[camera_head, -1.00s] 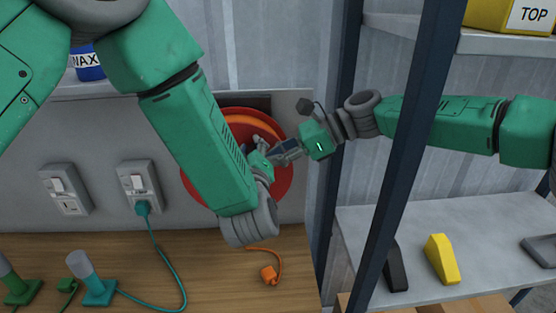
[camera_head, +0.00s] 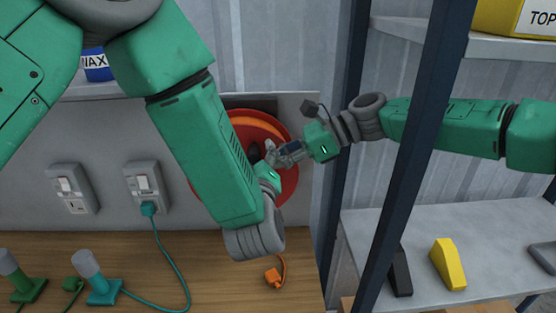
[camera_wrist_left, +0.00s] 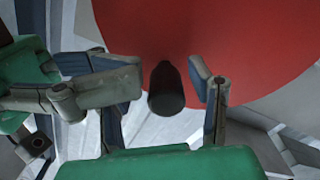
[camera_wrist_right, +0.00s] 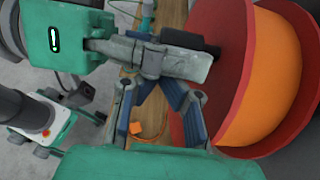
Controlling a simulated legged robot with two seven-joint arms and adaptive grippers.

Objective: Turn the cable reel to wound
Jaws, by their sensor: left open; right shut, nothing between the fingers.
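The cable reel, a red disc (camera_head: 287,185) with orange cable (camera_head: 258,130) wound on it, is mounted on the grey wall panel, partly hidden by my left arm. The reel's black handle (camera_wrist_left: 166,88) sticks out from the red face. My left gripper (camera_wrist_left: 180,85) is open, with its fingers on either side of the handle; contact is not clear. It also shows at the reel in the right wrist view (camera_wrist_right: 195,55). My right gripper (camera_wrist_right: 158,90) is shut and empty, close beside the left gripper and in front of the reel's edge.
An orange plug (camera_head: 273,276) lies on the wooden bench (camera_head: 215,290) below the reel. Two wall sockets (camera_head: 147,185) are at left, one with a teal plug and cable. A dark shelf post (camera_head: 415,150) stands in front of my right arm. A yellow block (camera_head: 448,262) sits on the right shelf.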

